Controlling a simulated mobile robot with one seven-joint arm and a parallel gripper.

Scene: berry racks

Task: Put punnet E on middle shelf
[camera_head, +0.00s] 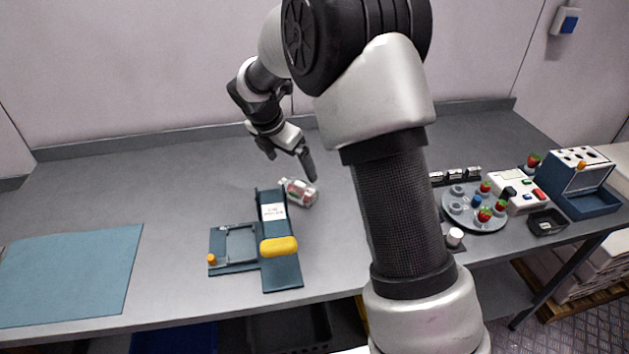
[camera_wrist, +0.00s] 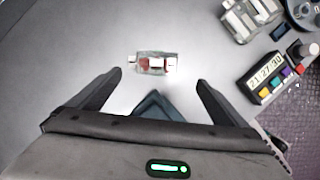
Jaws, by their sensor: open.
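A clear punnet with red contents and a white label (camera_head: 299,192) lies on the grey bench, just behind and right of a dark blue press-like device. It also shows in the wrist view (camera_wrist: 156,63), ahead of the jaws. I cannot read a letter on it, so I cannot tell if it is punnet E. My gripper (camera_head: 290,163) is open and empty, above the bench behind the punnet in the head view. In the wrist view its two fingers (camera_wrist: 159,80) stand wide apart, with the punnet beyond the tips. No middle shelf can be made out.
The blue device (camera_head: 282,272) has a yellow handle (camera_head: 279,246). A blue mat (camera_head: 70,275) lies at left. A round tray (camera_head: 459,212) with strawberries and a white button box (camera_head: 514,191) stand at right. A clock display (camera_wrist: 266,75) shows in the wrist view. The back left bench is clear.

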